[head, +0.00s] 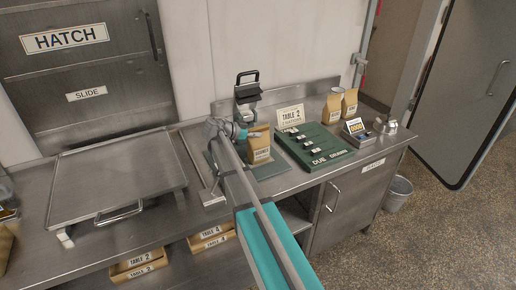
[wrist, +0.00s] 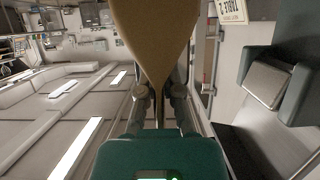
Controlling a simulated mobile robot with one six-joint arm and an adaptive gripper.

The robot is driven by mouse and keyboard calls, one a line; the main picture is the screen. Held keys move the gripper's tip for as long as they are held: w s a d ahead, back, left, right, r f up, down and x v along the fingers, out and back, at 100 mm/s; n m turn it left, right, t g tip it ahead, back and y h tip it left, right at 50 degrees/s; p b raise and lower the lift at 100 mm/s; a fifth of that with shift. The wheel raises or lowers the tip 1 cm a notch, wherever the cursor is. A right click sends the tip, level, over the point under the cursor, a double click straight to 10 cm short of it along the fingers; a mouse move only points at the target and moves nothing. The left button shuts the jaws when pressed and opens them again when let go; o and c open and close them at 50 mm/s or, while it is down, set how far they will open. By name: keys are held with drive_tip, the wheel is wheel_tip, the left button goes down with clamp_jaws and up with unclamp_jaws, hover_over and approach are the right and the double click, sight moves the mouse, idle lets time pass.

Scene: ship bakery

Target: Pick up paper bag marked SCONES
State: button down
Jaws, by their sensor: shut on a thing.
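A brown paper bag (head: 259,145) with a small pale label stands upright at the left side of the counter group in the head view; its label is too small to read surely. My gripper (head: 240,131) is at the bag's upper left side. In the wrist view, my gripper (wrist: 160,100) is shut on the narrow end of the brown bag (wrist: 157,35), which fills the top middle. I cannot tell whether the bag's bottom touches the dark mat under it.
A green board (head: 312,150) and a TABLE 2 sign (head: 291,115) stand right of the bag. Two more brown bags (head: 333,107) (head: 350,103) stand behind, near a small display (head: 354,127). A metal hatch cover (head: 115,180) lies left. Labelled boxes (head: 138,264) sit below.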

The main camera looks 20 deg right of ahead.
drive_tip(key=shift+r, duration=0.1)
wheel_tip(320, 180, up, 3)
drive_tip(key=p, duration=0.3)
drive_tip(key=shift+f, duration=0.2)
drive_tip(key=s+d+r+p, duration=0.2)
drive_tip(key=s+r+p, duration=0.8)
drive_tip(key=s, duration=0.3)
drive_tip(key=shift+s+d, duration=0.35)
